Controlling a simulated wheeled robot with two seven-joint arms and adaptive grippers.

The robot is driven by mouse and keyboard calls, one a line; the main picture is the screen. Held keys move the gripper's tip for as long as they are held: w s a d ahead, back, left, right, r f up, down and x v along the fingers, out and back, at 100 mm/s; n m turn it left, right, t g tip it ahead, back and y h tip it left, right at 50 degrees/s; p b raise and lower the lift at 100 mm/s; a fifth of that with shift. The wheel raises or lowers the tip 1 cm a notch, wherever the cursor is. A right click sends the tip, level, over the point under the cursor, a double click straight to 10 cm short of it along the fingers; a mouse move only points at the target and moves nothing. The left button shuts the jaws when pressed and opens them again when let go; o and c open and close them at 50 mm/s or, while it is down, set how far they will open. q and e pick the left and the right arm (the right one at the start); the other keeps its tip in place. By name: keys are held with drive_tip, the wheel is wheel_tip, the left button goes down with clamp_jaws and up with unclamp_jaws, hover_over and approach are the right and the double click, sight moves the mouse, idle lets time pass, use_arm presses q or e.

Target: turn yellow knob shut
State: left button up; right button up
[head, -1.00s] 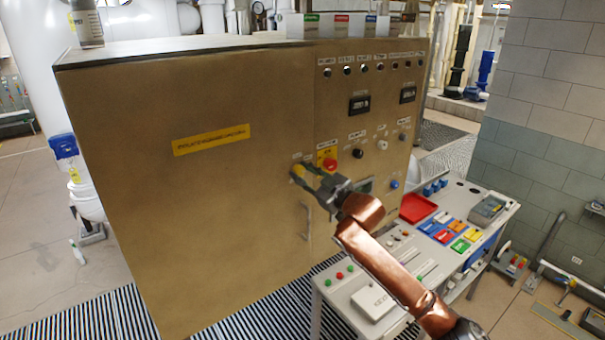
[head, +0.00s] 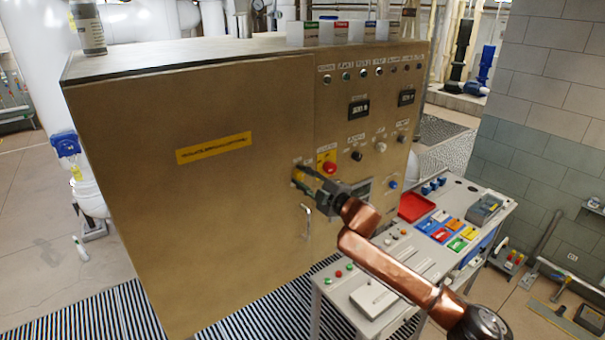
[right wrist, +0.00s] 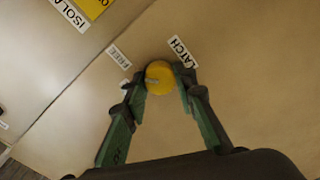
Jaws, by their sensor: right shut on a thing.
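The yellow knob (right wrist: 160,76) sits on the face of the tan cabinet (head: 190,220). It is round, with a pale mark on its face, between two small labels in the right wrist view. My right gripper (head: 303,180) reaches the cabinet in the head view and mostly covers the knob there. In the right wrist view the green fingers of my right gripper (right wrist: 161,85) stand on both sides of the knob, shut on it. My left gripper is not in view.
A red button (head: 329,168) on a yellow plate is just right of the gripper. A metal handle (head: 308,220) is below it. A control desk (head: 400,265) with a red tray (head: 417,207) stands under my right arm.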

drive_tip(key=n+p, duration=0.2)
drive_tip(key=n, duration=0.3)
drive_tip(key=shift+n, duration=0.3)
drive_tip(key=shift+f+n+p, duration=0.1)
drive_tip(key=shift+n+p, duration=0.5)
drive_tip(key=shift+n, duration=1.6)
drive_tip(key=o, duration=1.2)
drive_tip(key=shift+a, duration=0.1)
drive_tip(key=shift+c, duration=0.2)
drive_tip(key=shift+s, duration=0.15)
drive_tip(key=v, duration=1.2)
